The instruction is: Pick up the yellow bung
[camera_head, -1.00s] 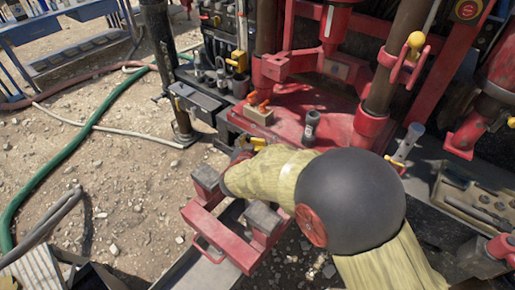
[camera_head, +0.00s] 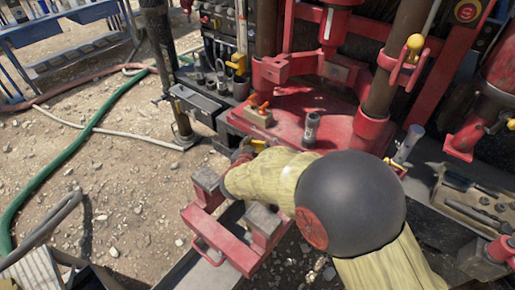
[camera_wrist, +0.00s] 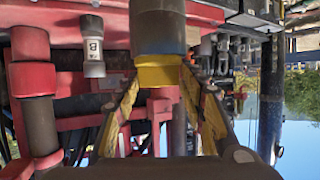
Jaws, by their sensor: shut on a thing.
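The yellow bung (camera_wrist: 158,72) shows in the wrist view as a yellow band between my fingertips. It touches the end of a dark grey cylinder (camera_wrist: 158,28); I cannot tell whether it is seated in it or apart. My gripper (camera_wrist: 160,84) has yellow-and-dark fingers, one on each side of the bung, closed on it. In the head view my gripper (camera_head: 246,155) is at the end of my pale yellow-sleeved arm, mostly hidden by it. A small yellow patch (camera_head: 258,144) shows just beyond it.
A red machine base (camera_head: 320,110) with upright pipes stands behind my gripper. A labelled grey cylinder (camera_wrist: 92,46) is left in the wrist view. A red bracket (camera_head: 225,235) lies close below my arm. A green hose (camera_head: 65,155) crosses open gravel at left.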

